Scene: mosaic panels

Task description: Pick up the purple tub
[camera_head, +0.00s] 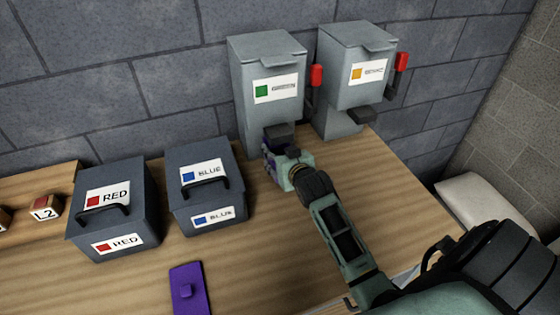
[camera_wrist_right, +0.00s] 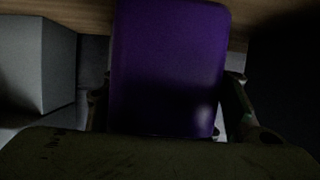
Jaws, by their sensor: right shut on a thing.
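The purple tub (camera_wrist_right: 168,65) fills the middle of the right wrist view, between the two fingers of my right gripper (camera_wrist_right: 167,108). The gripper is shut on it. In the head view my right gripper (camera_head: 277,165) is at the foot of the green-labelled dispenser, below its spout. Only a small bit of the purple tub (camera_head: 267,159) shows there, and the gripper hides the rest. I cannot tell whether the tub touches the table. My left gripper is not in view.
A green-labelled dispenser (camera_head: 270,109) and an orange-labelled dispenser (camera_head: 355,82) stand at the wall. Grey boxes labelled RED (camera_head: 140,207) and BLUE (camera_head: 223,196) stand left. A flat purple piece with a knob (camera_head: 188,274) lies in front on the wooden table (camera_head: 265,265).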

